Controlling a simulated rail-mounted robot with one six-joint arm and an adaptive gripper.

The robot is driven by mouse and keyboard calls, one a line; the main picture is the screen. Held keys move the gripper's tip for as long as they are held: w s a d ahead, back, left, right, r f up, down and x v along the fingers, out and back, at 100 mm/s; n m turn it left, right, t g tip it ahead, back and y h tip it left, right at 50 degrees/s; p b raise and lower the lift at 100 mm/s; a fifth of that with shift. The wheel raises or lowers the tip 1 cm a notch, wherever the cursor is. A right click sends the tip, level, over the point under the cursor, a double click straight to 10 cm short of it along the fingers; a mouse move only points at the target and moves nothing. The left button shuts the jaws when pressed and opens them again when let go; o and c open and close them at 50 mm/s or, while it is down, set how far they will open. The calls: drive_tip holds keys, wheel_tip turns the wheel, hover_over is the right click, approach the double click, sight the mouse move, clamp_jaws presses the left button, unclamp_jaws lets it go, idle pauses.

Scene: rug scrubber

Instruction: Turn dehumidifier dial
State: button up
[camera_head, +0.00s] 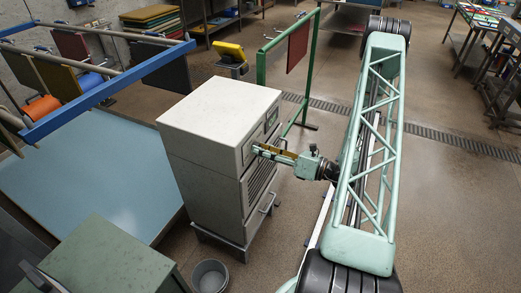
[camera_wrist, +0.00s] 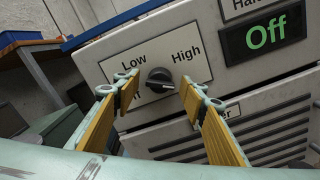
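The dehumidifier (camera_head: 205,150) is a tall pale grey cabinet in the middle of the head view, with its front facing right toward my arm. Its dial (camera_wrist: 160,79) is a dark round knob on a white label plate, between the words "Low" and "High"; a third word at lower left is partly covered. My gripper (camera_wrist: 158,95) has yellow-padded fingers spread apart, one on each side of the dial, with gaps showing. In the head view my gripper (camera_head: 272,152) is at the upper front panel and hides the dial. A display (camera_wrist: 266,35) reads "Off" in green.
Louvred vents (camera_wrist: 265,130) lie below the dial panel. A grey-green cabinet (camera_head: 105,258) and a round bin (camera_head: 209,276) stand near the dehumidifier. A green frame (camera_head: 312,75) stands behind it. The floor right of my arm is open.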

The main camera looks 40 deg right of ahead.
drive_tip(key=shift+w+a, duration=0.15)
drive_tip(key=shift+w, duration=0.2)
drive_tip(key=shift+c, duration=0.7)
drive_tip(key=c, duration=0.7)
drive_tip(key=shift+c, duration=0.2)
drive_tip(key=shift+m, duration=0.4)
drive_tip(key=m+p, duration=0.2)
drive_tip(key=m, duration=0.2)
drive_tip(key=shift+r+m, duration=0.1)
drive_tip(key=shift+m, duration=0.2)
drive_tip(key=m+p, duration=0.2)
drive_tip(key=m, duration=0.4)
drive_tip(key=shift+p, duration=0.35)
drive_tip(key=shift+m, duration=0.3)
